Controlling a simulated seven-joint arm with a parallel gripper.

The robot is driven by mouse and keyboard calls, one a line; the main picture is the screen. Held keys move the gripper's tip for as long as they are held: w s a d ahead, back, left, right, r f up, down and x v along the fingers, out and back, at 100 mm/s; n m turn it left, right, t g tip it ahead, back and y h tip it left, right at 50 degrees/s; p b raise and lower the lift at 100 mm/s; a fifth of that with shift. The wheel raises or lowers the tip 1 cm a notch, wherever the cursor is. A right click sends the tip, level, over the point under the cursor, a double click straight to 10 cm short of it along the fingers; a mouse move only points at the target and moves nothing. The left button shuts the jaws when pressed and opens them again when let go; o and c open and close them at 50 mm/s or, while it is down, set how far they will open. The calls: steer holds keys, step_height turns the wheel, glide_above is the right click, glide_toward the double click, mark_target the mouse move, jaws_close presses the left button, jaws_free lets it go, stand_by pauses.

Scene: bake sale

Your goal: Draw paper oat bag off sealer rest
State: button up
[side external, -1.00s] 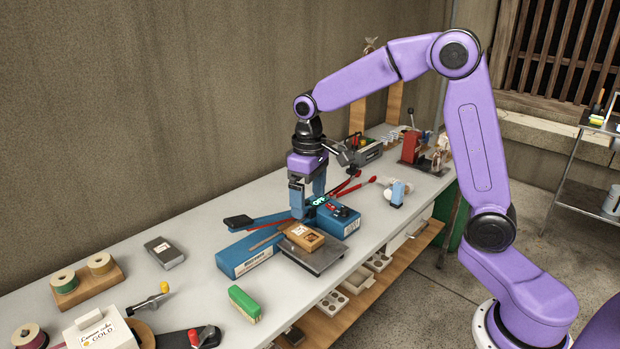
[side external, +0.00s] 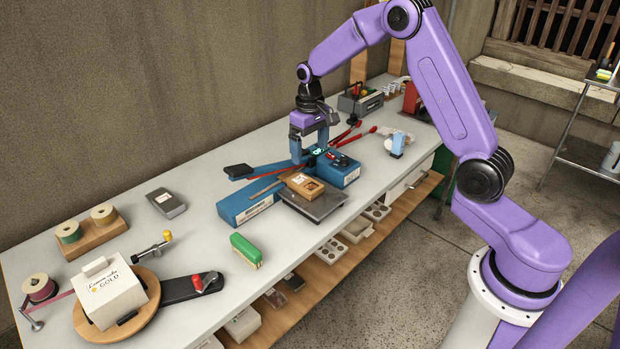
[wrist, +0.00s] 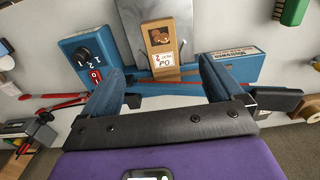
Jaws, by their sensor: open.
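The paper oat bag (side external: 304,184) is a small brown kraft packet with a window and a white label. It lies flat on the grey sealer rest (side external: 326,207). In the wrist view the bag (wrist: 160,38) shows its label towards me, with the rest (wrist: 189,15) under it. The blue sealer (side external: 238,204) runs along the rest. My gripper (side external: 311,155) is open and points down above the sealer, behind the bag. In the wrist view my gripper (wrist: 165,68) has one finger on each side of the bag's label end, with nothing held. Contact cannot be told.
A sealer lever with a black end (side external: 239,171) and red-handled tools (side external: 352,131) lie close to my gripper. A green brush (side external: 245,250) stands in front. A white box (side external: 110,292) is at the near left.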

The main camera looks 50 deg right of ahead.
mark_target(311, 185)
step_height(311, 185, down, 11)
steer(key=shift+f, duration=0.2)
stand_by(0.3)
steer(key=c, duration=0.8)
steer(key=shift+c, duration=0.2)
steer(key=shift+s, duration=0.15)
steer(key=shift+s+r, duration=0.15)
steer(key=shift+s, duration=2.7)
steer(key=o, duration=0.8)
